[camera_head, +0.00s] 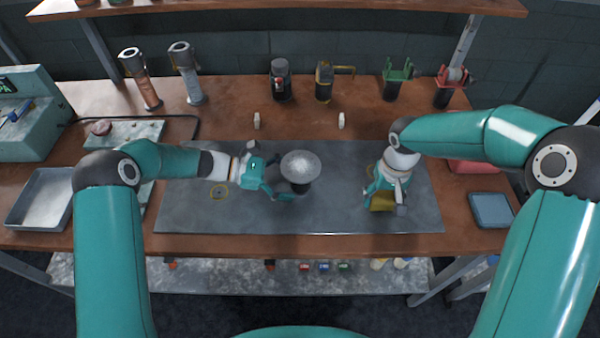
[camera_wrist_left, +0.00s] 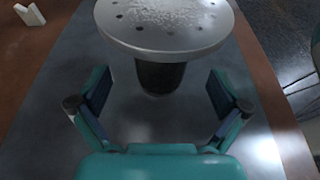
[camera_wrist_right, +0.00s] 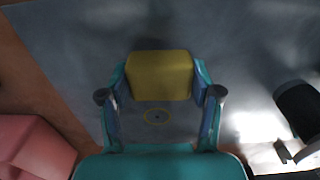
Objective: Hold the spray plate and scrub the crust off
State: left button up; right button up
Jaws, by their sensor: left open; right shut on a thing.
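The spray plate (camera_head: 301,166) is a round grey metal disc on a dark stem, standing upright on the grey mat. In the left wrist view the plate (camera_wrist_left: 165,22) shows holes around its rim and a pale speckled crust (camera_wrist_left: 160,10) on its top. My left gripper (camera_head: 285,190) is open, its fingers on either side of the dark stem (camera_wrist_left: 160,78) below the disc, with gaps showing. My right gripper (camera_head: 382,198) is shut on a yellow scrubbing block (camera_wrist_right: 159,75), right of the plate. The block also shows in the head view (camera_head: 382,203), partly hidden by the gripper.
The grey mat (camera_head: 240,215) is mostly clear, with thin yellow rings marked on it. Two small white pieces (camera_head: 257,121) stand behind it. Tools and holders line the back. A metal tray (camera_head: 42,200) lies left, a blue-grey tray (camera_head: 491,209) right.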

pick_arm(q)
jog(key=shift+x, duration=0.9)
jog(key=c, duration=1.3)
